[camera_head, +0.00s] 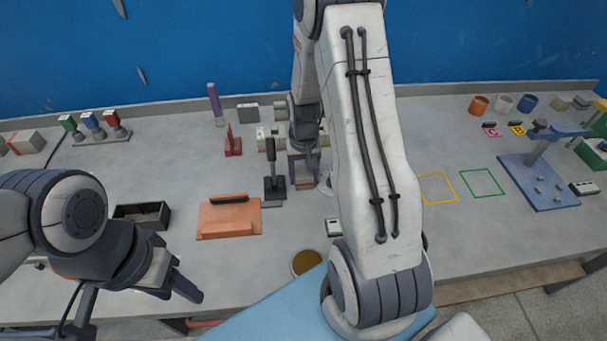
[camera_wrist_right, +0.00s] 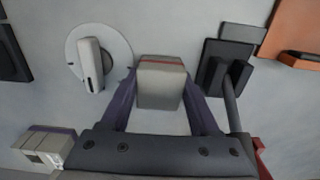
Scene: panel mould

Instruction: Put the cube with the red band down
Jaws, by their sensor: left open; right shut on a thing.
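The off-white cube with the red band (camera_wrist_right: 160,85) is between the purple fingers of my right gripper (camera_wrist_right: 160,78) in the right wrist view. The gripper is shut on it, and the red band shows near its top edge. I cannot tell whether the cube touches the table. In the head view my right gripper (camera_head: 304,168) is at the back middle of the table, beside the black upright lever; the cube is not clearly visible there. My left gripper (camera_head: 180,287) is open and empty over the front left table edge.
In the right wrist view a white disc with a lever (camera_wrist_right: 98,62) lies left of the cube and a black stand (camera_wrist_right: 228,70) right of it. An orange block (camera_head: 229,217) is front left. Yellow (camera_head: 438,188) and green (camera_head: 483,183) outlines on the right are empty.

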